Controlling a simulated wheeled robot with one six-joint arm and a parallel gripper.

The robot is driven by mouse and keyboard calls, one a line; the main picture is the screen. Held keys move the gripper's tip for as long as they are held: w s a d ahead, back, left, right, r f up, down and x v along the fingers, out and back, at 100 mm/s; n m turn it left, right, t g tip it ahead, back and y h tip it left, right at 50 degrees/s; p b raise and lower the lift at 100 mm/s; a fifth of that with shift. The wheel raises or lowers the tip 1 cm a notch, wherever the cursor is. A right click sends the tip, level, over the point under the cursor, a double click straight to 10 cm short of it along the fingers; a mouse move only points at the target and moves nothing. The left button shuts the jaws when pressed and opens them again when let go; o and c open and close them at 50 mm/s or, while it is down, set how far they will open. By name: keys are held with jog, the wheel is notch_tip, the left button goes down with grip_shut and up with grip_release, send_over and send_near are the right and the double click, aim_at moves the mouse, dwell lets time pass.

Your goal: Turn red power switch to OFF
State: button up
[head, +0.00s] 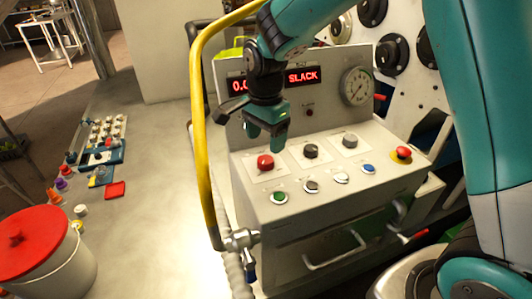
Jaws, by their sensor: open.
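The red power switch, a round red knob (265,162), sits on a white plate at the left of the sloped control panel (325,198). Its position marks are too small to read. My gripper (265,139) points down just above and behind the red knob in the picture, with its teal fingers apart and nothing between them. I cannot tell the exact height gap. It does not appear to touch the knob.
Black knob (311,151) and grey knob (350,141) stand right of the red one. A red mushroom button (403,152) is at the far right. A yellow tube (202,150) rises at the left. Behind are a gauge (357,86) and display (303,77).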

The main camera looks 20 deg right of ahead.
aim_at(265, 159)
notch_tip(265, 159, down, 6)
jog(key=shift+f+p, duration=0.1)
jog(key=shift+p, duration=0.3)
jog(key=c, duration=0.9)
